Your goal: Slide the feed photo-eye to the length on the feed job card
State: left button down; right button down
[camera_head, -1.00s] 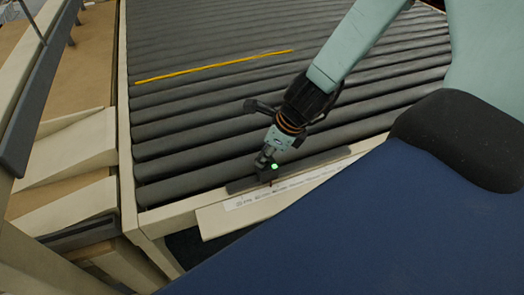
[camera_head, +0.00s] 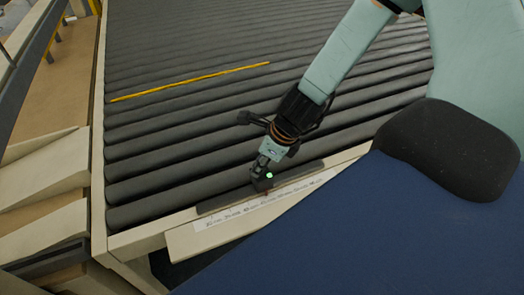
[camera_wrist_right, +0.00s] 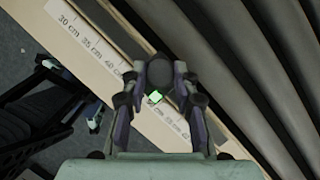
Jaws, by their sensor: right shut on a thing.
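The feed photo-eye is a small dark block with a lit green lamp (camera_head: 269,176), on a dark rail (camera_head: 222,206) at the front edge of the roller bed. A thin red pointer hangs below it over a white length scale (camera_head: 290,190). In the right wrist view the scale (camera_wrist_right: 88,43) reads 30, 35 and 40 cm before the gripper; the pointer's reading is hidden. My right gripper (camera_head: 263,170) is shut on the photo-eye (camera_wrist_right: 154,97), its fingers on either side of it in the wrist view.
Dark rollers (camera_head: 170,130) fill the bed behind the rail, with a yellow strip (camera_head: 190,81) across them. A cream frame (camera_head: 135,240) borders the bed. Pale wedge-shaped pieces (camera_head: 45,170) are at the left. My blue body covers the lower right.

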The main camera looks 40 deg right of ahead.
pick_arm(q)
jog(key=shift+w+a+f, duration=0.1)
jog(key=shift+a+f, duration=0.05)
jog(key=shift+a, duration=0.1)
pick_arm(e)
jog(key=shift+w+a, duration=0.15)
jog(key=shift+a, duration=0.15)
jog(key=c, duration=1.1)
grip_release()
jog(key=shift+d, duration=0.15)
jog(key=shift+c, duration=0.2)
jog(key=shift+o, duration=0.6)
pick_arm(q)
jog(key=shift+a, duration=0.1)
pick_arm(e)
jog(key=shift+r, duration=0.15)
